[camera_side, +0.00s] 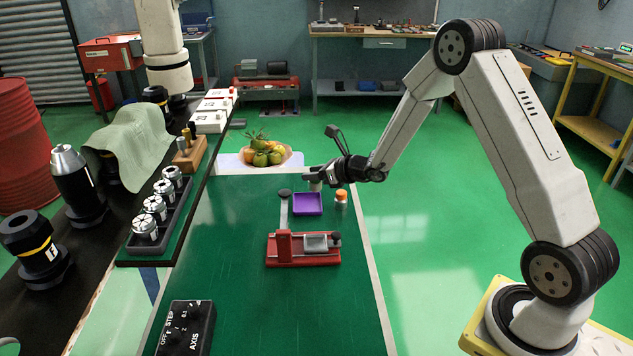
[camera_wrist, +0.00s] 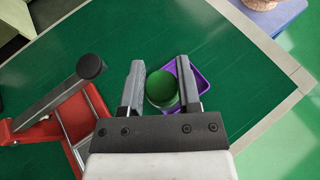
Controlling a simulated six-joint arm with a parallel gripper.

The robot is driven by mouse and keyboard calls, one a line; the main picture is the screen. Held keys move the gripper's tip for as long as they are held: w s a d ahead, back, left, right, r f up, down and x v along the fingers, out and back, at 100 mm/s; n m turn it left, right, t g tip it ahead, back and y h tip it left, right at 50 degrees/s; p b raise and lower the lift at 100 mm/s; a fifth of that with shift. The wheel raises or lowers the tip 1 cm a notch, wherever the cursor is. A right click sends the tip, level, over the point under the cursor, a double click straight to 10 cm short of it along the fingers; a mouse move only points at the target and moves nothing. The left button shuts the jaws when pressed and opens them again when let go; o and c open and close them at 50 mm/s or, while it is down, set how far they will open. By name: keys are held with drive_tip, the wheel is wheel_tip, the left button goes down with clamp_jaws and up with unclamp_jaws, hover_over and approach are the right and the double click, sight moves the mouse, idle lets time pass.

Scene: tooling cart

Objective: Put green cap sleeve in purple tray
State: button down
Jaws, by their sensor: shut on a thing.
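The green cap sleeve (camera_wrist: 161,88) shows in the wrist view as a round green top on a pale body between my gripper's fingers. My gripper (camera_wrist: 158,88) is shut on it. In the side view my gripper (camera_side: 313,178) is over the far side of the purple tray, and the sleeve's pale body (camera_side: 315,186) shows just below the fingers. The purple tray (camera_side: 307,204) lies on the green cart top and looks empty in the side view. In the wrist view the tray (camera_wrist: 201,80) is partly hidden behind the sleeve and right finger.
A small orange-capped bottle (camera_side: 341,198) stands right of the tray. A fruit bowl (camera_side: 262,155) is behind. The green top (camera_side: 235,250) left of the vise is clear.

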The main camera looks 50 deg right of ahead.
drive_tip(key=shift+w+d+f, duration=0.15)
drive_tip(key=shift+w+f, duration=0.65)
drive_tip(key=shift+f, duration=0.15)
drive_tip(key=shift+w+d+f, duration=0.1)
drive_tip(key=shift+w+f, duration=0.65)
drive_tip(key=shift+f, duration=0.15)
drive_tip(key=shift+w+f, duration=0.25)
drive_tip(key=shift+f, duration=1.55)
drive_tip(key=shift+f, duration=0.1)
drive_tip(key=shift+c, duration=1.5)
unclamp_jaws()
